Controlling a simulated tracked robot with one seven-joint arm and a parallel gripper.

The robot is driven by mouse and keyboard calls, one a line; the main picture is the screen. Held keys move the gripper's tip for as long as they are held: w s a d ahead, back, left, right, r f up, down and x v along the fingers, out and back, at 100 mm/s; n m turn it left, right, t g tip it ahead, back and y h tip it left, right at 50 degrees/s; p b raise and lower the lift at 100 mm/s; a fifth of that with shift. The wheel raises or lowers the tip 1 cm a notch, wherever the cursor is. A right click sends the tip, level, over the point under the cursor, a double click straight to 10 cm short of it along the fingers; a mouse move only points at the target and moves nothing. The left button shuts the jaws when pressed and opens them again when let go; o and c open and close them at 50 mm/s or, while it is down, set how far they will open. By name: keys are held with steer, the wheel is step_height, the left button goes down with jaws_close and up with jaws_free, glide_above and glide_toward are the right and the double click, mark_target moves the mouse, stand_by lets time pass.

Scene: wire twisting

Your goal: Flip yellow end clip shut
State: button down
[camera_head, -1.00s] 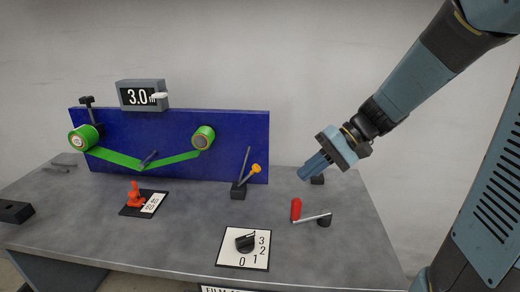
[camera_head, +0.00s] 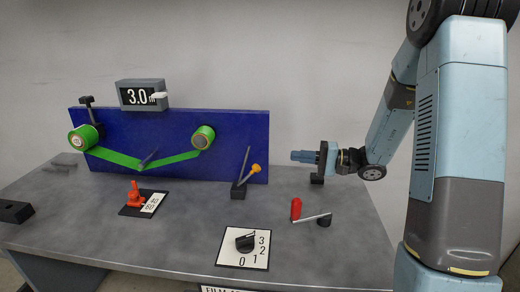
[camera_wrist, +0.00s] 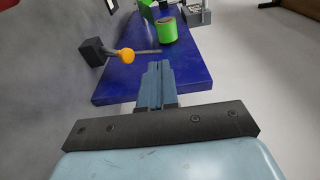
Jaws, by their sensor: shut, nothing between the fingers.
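The yellow end clip is a round yellow knob (camera_head: 255,169) on a thin arm, standing on a small black block (camera_head: 238,191) at the right front of the blue panel (camera_head: 232,135). A second thin rod rises from the same block, and the two spread in a V. My gripper (camera_head: 293,156) is shut and empty, pointing left, to the right of the knob and a little above it. In the wrist view the knob (camera_wrist: 126,55) lies left of my fingertips (camera_wrist: 159,65), with a clear gap between them.
A red-handled crank (camera_head: 296,208) stands on the table (camera_head: 330,255) below my gripper. A numbered dial plate (camera_head: 243,248) lies at the front. Green film runs between two rolls on the panel.

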steer(key=shift+w+d+f+m+t, duration=0.2)
steer(key=shift+w+d+f+t, duration=0.2)
steer(key=shift+w, duration=0.2)
steer(key=shift+w+d+f+m+t, duration=0.25)
steer(key=shift+w+f+t, duration=0.1)
steer(key=shift+w+t, duration=0.2)
steer(key=x, duration=1.4)
steer(key=shift+s+r, duration=0.1)
steer(key=shift+s, duration=0.05)
